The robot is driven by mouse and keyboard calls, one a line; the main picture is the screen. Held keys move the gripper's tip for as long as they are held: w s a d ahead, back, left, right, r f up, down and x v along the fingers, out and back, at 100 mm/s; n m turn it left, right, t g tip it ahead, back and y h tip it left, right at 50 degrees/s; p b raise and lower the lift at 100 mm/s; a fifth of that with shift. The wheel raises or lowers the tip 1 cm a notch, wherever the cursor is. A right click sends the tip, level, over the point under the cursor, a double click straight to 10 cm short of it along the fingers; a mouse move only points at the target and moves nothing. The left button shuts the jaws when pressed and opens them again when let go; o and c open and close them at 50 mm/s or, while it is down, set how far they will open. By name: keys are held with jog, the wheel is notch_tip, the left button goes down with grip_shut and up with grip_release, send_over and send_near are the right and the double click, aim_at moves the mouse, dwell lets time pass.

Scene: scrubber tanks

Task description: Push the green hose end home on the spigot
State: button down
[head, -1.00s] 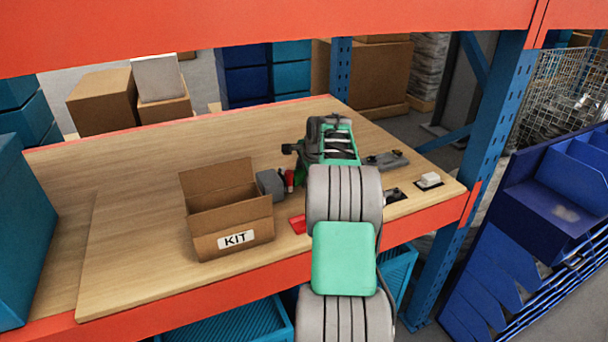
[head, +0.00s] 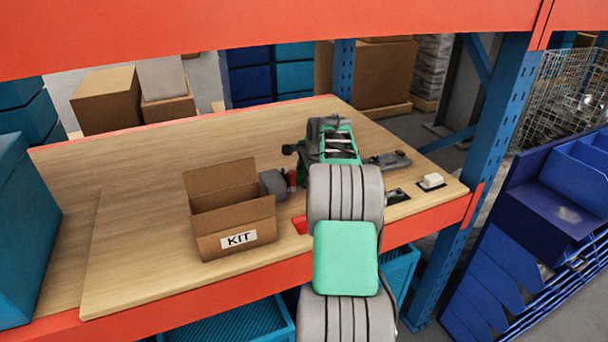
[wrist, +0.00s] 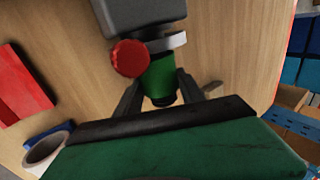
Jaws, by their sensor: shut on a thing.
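In the wrist view my gripper (wrist: 160,88) has its two dark fingers on either side of the green hose end (wrist: 158,75) and is shut on it. The hose end points at the dark grey tank (wrist: 140,14). A silver ring (wrist: 168,42) sits between the hose end and the tank, with a round red knob (wrist: 130,58) beside it. The spigot itself is not visible, so I cannot tell how far the hose is on. In the head view the grey tank (head: 273,183) stands right of the box, and my arm hides most of the gripper.
An open cardboard KIT box (head: 235,215) stands close left of the tank. A red block (head: 300,224) lies in front. A white item (head: 431,180) and a dark tray (head: 397,195) are at the right.

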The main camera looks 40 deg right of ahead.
jog(key=shift+w+a, duration=0.2)
jog(key=shift+a, duration=0.5)
jog(key=shift+w+a, duration=0.2)
jog(key=shift+a, duration=0.45)
dwell(1.2)
jog(key=c, duration=0.7)
grip_release()
jog(key=shift+o, duration=0.3)
